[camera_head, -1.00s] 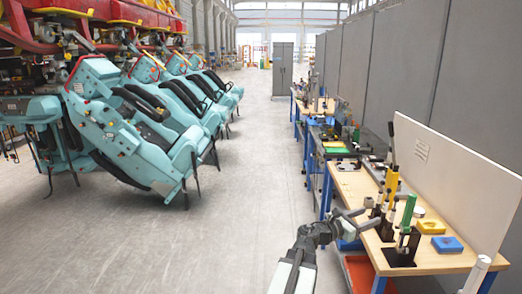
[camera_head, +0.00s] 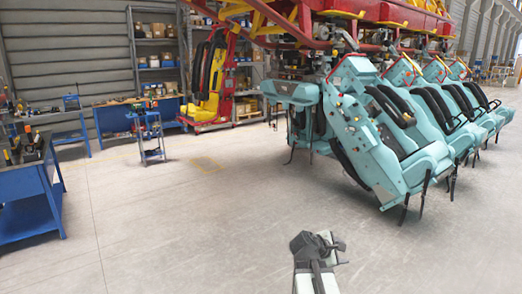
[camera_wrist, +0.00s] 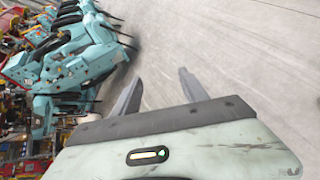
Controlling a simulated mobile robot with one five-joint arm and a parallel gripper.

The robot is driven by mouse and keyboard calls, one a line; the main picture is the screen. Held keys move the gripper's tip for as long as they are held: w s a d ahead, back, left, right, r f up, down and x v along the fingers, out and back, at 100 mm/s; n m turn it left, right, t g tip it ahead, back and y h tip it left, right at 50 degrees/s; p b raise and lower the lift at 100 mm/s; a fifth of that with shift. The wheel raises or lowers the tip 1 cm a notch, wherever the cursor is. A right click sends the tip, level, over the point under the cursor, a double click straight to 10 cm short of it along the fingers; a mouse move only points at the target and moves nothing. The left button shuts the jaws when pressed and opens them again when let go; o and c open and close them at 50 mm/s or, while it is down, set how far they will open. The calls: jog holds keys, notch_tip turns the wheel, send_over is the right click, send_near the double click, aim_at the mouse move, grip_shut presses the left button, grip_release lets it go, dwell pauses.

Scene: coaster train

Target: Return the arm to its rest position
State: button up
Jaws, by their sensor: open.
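My gripper (camera_head: 330,246) is low in the head view, on the end of my arm, over bare floor. In the wrist view my gripper (camera_wrist: 160,88) shows two grey fingers spread apart with only floor between them. It holds nothing and touches nothing that I can see. My arm looks folded close in, with little of it showing in the head view.
Teal coaster seats (camera_head: 385,140) hang under a red and yellow train on the right; they also show in the wrist view (camera_wrist: 70,65). A blue workbench (camera_head: 30,195) is at the left edge. A small blue cart (camera_head: 150,135) and a yellow seat (camera_head: 208,90) stand farther back. The middle floor is clear.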

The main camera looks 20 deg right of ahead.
jog(key=w+a+f+m+y, duration=0.2)
jog(key=a+f+y, duration=0.15)
jog(key=a, duration=1.15)
jog(key=w+a+f+m+y, duration=0.2)
jog(key=a+f+y, duration=0.15)
jog(key=a, duration=1.05)
jog(key=s+a+f+m+g+y, duration=0.2)
jog(key=s+a+f+m+y, duration=0.1)
jog(key=s+a+m, duration=0.3)
jog(key=a+m, duration=0.2)
jog(key=a, duration=0.1)
jog(key=shift+s+a+f+g+y, duration=0.2)
jog(key=shift+s+g+y, duration=0.05)
jog(key=shift+g+y, duration=0.15)
